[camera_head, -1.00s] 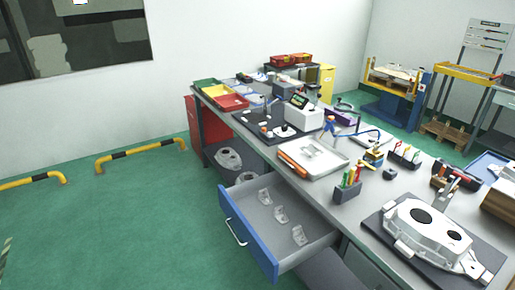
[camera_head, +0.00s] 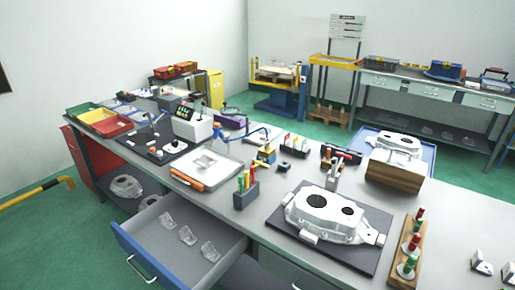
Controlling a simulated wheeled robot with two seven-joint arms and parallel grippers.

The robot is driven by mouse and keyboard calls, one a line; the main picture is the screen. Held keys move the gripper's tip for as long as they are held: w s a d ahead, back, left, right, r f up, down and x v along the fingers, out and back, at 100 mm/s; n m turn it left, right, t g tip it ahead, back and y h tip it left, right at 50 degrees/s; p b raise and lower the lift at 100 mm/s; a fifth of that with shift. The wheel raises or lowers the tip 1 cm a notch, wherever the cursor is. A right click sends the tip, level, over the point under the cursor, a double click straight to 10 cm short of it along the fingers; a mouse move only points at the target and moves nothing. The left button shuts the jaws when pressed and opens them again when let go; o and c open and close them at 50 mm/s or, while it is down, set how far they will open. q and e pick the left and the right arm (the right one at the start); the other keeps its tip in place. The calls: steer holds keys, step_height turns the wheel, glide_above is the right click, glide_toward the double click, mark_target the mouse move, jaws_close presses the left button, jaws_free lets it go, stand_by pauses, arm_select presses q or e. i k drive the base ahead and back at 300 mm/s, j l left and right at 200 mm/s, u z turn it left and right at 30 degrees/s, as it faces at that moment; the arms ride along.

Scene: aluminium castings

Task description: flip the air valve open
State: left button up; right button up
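A small yellow fitting (camera_head: 266,155) stands on the workbench near the middle of the view, just right of the white tray. Neither of my grippers is in view.
The workbench (camera_head: 250,213) holds a white tray (camera_head: 209,168), a grey tool holder (camera_head: 246,193) and a large casting (camera_head: 325,215) on a dark mat. A blue-fronted drawer (camera_head: 150,258) stands open at the front, with castings inside.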

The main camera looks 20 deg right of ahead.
mark_target(254, 160)
steer(key=i+l+z, duration=0.4)
steer(key=i+l, duration=0.35)
steer(key=l, duration=0.1)
